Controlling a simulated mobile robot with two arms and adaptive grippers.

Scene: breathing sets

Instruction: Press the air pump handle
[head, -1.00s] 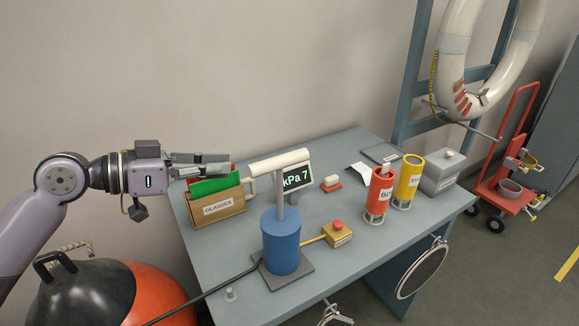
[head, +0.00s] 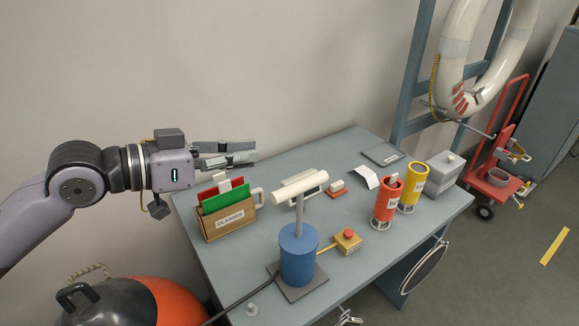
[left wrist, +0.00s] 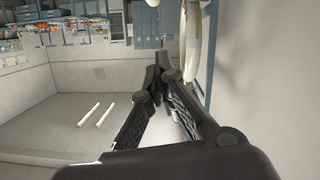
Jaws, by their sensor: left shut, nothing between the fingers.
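The air pump has a blue cylinder (head: 298,256) on a grey base plate near the table's front left. Its white T-shaped handle (head: 300,188) stands raised on a grey rod above the cylinder. My left gripper (head: 254,157) is shut and empty, level, behind and left of the handle, apart from it and above the back of the glasses box. In the left wrist view the shut fingers (left wrist: 156,78) point toward the far room; the pump does not show there. My right gripper is not in view.
The glasses box (head: 230,219) stands left of the pump. A yellow box with a red button (head: 347,239) sits right of it. Red (head: 387,201) and yellow (head: 411,182) canisters and a grey box (head: 444,168) stand at the right. A black hose runs off the table's front.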

